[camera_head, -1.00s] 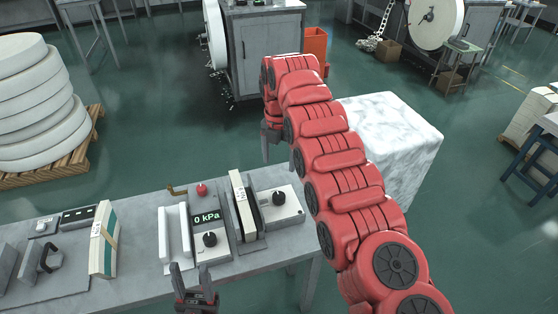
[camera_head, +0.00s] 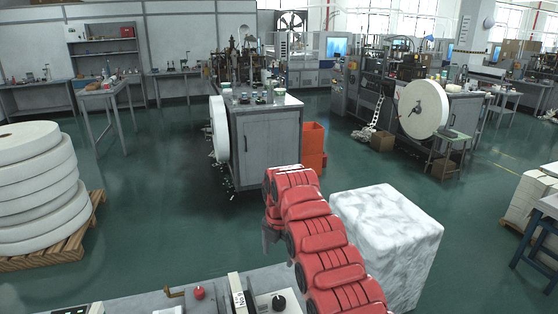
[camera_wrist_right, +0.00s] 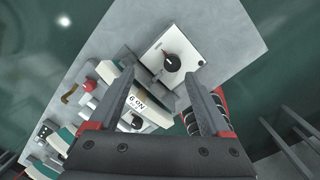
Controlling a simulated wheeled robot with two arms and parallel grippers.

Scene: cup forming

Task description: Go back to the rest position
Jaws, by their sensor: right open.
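My right arm comes in from the lower right in the head view, with its gripper (camera_head: 271,240) hanging past the far side of the table, partly hidden behind its own links. In the right wrist view that gripper (camera_wrist_right: 160,88) has its two fingers wide apart, with nothing held between them. It is above the grey table (camera_wrist_right: 225,35), over the instruments. A white box with a black knob (camera_wrist_right: 172,62) lies beyond the fingertips, and a labelled block (camera_wrist_right: 137,99) shows between the fingers. My left gripper is not in the head view.
The table's far edge (camera_head: 140,303) shows at the bottom, with a red knob (camera_head: 199,293) on it. A marbled white block (camera_head: 388,225) stands close right of my arm. Stacked white rolls (camera_head: 35,190) sit on a pallet at left. Open floor (camera_head: 150,215) lies between.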

